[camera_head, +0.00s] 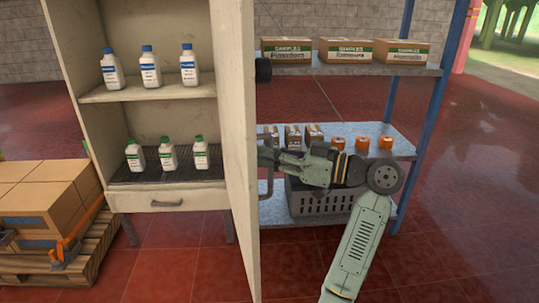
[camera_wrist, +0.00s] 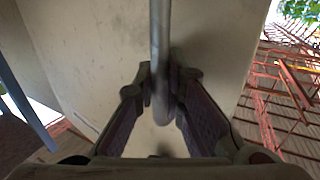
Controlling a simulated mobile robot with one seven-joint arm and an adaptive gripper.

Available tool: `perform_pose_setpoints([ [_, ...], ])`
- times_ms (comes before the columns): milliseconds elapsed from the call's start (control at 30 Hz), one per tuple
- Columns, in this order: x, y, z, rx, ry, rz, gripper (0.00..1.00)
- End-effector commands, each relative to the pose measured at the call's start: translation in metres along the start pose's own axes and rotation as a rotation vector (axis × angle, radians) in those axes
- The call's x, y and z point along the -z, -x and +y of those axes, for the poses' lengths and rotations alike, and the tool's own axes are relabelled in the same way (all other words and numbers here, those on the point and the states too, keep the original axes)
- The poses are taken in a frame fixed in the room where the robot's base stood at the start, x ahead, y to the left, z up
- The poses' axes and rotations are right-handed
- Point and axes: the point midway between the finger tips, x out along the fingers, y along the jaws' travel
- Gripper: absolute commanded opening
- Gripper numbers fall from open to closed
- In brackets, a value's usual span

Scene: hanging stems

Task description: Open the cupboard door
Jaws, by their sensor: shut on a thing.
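The cream cupboard (camera_head: 150,113) stands at the left with its inside in view. Its door (camera_head: 237,130) is swung wide open and stands out toward the camera, almost edge-on. The dark upright bar handle (camera_head: 269,187) is on the door's outer face, to the right. My gripper (camera_head: 267,156) is at this handle and shut on it. The wrist view shows the fingers (camera_wrist: 162,90) on either side of the grey handle bar (camera_wrist: 160,35), with the door's pale face (camera_wrist: 95,50) behind. The door hides part of the gripper's surroundings in the head view.
White bottles stand on the cupboard's two shelves, above a drawer (camera_head: 160,200). Right of the door, a blue-posted rack (camera_head: 430,72) holds sample boxes, orange-topped jars and a grey crate (camera_head: 320,201). A pallet of cartons (camera_head: 45,205) is at far left. Red floor is clear in front.

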Motion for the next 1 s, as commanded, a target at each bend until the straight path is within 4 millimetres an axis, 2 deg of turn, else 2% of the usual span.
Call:
perform_pose_setpoints([
  [167,-0.002,0.002,-0.002,0.004,0.002,-0.004,0.0],
  [200,-0.002,0.002,-0.002,0.004,0.002,-0.004,0.12],
  [500,-0.001,0.001,-0.001,0.002,0.0,-0.003,0.31],
  [833,-0.001,0.003,0.0,0.001,0.0,-0.003,0.31],
  [1000,0.0,0.025,0.0,-0.003,0.001,-0.002,0.31],
])
